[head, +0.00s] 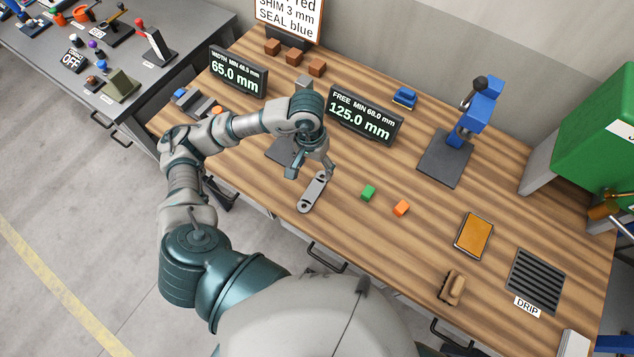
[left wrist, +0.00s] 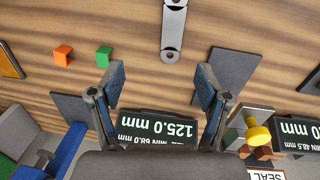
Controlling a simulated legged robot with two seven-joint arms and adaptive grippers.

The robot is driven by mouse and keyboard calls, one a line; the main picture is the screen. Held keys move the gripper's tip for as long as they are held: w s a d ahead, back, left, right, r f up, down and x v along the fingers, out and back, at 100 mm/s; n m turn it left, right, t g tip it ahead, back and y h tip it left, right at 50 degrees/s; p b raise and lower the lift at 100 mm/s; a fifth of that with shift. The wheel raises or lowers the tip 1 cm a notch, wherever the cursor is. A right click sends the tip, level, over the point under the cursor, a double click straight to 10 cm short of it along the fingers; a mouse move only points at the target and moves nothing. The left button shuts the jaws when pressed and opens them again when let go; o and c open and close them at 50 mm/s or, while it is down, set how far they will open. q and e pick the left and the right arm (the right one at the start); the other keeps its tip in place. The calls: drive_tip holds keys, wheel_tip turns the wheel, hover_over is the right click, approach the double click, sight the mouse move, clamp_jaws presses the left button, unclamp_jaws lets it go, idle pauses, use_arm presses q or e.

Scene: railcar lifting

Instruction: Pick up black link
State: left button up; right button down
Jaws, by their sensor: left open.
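A flat grey link (head: 313,192) with rounded ends and dark holes lies on the wooden bench near its front edge. No clearly black link shows; this one looks grey. It also shows at the top of the left wrist view (left wrist: 173,28). My left gripper (head: 311,172) is open and empty above the bench, just behind the link. In the left wrist view, its two fingers (left wrist: 160,78) are spread wide, with the link beyond the tips and not between them. My right gripper is not in view.
A green block (head: 368,192) and an orange block (head: 401,208) lie right of the link. A dark plate (head: 281,150) lies behind-left. The 125.0 mm display (head: 364,118) and a blue press (head: 470,118) stand farther back. Bare wood surrounds the link's right side.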

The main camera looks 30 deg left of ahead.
use_arm(q)
drive_tip(key=a, duration=0.2)
drive_tip(key=y+p, duration=0.1)
drive_tip(key=p, duration=0.1)
hover_over(313, 191)
drive_tip(key=f, duration=1)
drive_tip(key=shift+s+a+f, duration=0.1)
drive_tip(key=shift+s+f, duration=0.15)
drive_tip(key=shift+f, duration=0.15)
drive_tip(key=shift+a+f, duration=0.1)
drive_tip(key=shift+f, duration=0.5)
drive_tip(key=f+p, duration=0.1)
drive_tip(key=f, duration=0.1)
drive_tip(key=f+p, duration=0.1)
drive_tip(key=f, duration=0.2)
drive_tip(key=shift+w+d, duration=0.2)
drive_tip(key=shift+r, duration=0.1)
drive_tip(key=c, duration=0.3)
clamp_jaws()
